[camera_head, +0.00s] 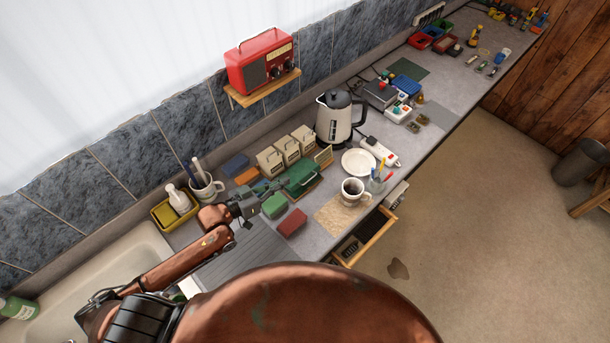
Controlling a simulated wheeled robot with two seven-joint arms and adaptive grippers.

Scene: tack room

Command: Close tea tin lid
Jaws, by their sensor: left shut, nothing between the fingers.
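A green tin (303,176), which looks like the tea tin, lies on the counter behind the small boxes. Its green top shows, but the picture is too small to tell how far the lid stands open. My left arm comes in from the left, low over the counter. My left gripper (275,187) is shut and empty, with its fingertips at the left end of the green tin. I cannot tell whether they touch it. My right gripper is out of view.
Cream canisters (287,150) stand behind the tin. A green box (275,206) and a red box (292,223) lie in front. A kettle (336,117), a white plate (359,162) and a filled mug (353,192) stand to the right. A drawer (372,236) below is open.

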